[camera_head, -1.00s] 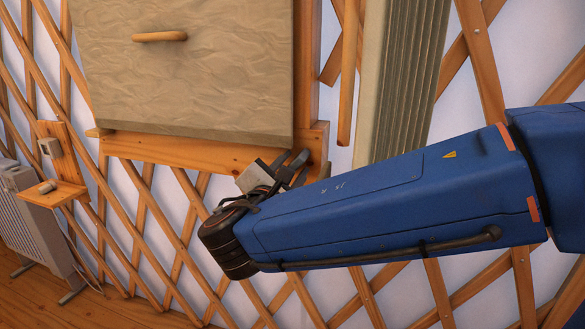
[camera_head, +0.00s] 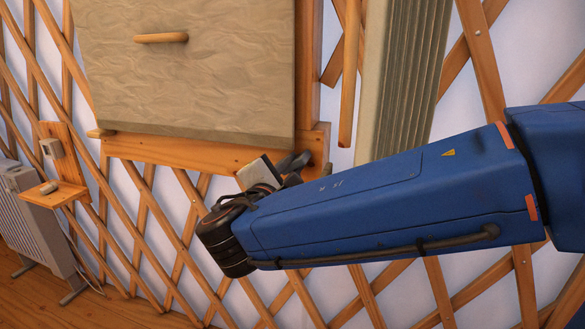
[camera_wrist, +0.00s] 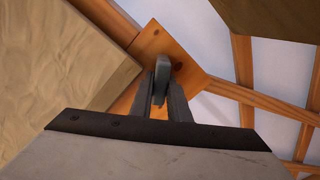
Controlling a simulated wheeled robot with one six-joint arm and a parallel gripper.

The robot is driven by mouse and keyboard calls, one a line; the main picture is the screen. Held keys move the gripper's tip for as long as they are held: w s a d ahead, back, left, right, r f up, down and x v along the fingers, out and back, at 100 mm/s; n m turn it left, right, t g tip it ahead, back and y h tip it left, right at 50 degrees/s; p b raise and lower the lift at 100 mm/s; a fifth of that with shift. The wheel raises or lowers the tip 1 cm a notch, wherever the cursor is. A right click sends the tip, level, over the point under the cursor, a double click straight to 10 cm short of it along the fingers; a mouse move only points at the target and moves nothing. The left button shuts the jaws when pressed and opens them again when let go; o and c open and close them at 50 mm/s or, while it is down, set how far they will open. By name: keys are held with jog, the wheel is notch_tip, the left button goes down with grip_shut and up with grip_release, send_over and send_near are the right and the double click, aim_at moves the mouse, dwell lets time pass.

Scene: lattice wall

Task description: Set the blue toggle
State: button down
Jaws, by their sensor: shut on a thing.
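My gripper (camera_wrist: 160,100) is shut on a small grey-blue piece (camera_wrist: 161,68), likely the blue toggle, at the wooden board (camera_wrist: 172,48). The piece stands upright between the two dark fingers, its rounded top showing above them. Two dark dots show on the board near it. In the head view my gripper (camera_head: 292,166) is at the right end of the wooden rail (camera_head: 200,152) below a large cloth-like panel (camera_head: 190,75). The toggle cannot be made out there, behind the fingers and wrist.
The panel has a wooden handle (camera_head: 161,38). A pleated grey-green hanging (camera_head: 400,75) is to the right of the rail. A small wooden shelf (camera_head: 70,192) and a white heater (camera_head: 38,225) stand at the left. Wooden lattice covers the white wall.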

jog(key=c, duration=1.7)
grip_release()
jog(key=shift+n, duration=0.3)
